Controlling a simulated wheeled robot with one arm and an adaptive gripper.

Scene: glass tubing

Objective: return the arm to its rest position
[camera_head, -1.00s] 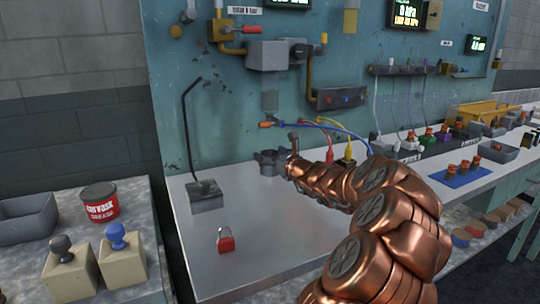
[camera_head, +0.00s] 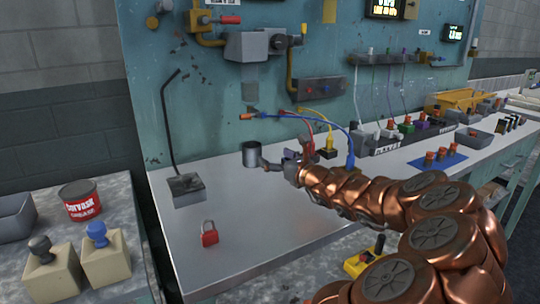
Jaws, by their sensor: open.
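My copper-coloured arm reaches in from the lower right over the bench. My gripper (camera_head: 275,163) is at its far end, small in the picture, open and holding nothing that I can see.
A red padlock (camera_head: 209,235) and a grey-based stand (camera_head: 187,187) are on the bench (camera_head: 255,230). Cables, connectors and a blue mat (camera_head: 440,158) lie right. A side table holds a red can (camera_head: 82,201) and two stamps (camera_head: 104,257). The bench's front left is mostly clear.

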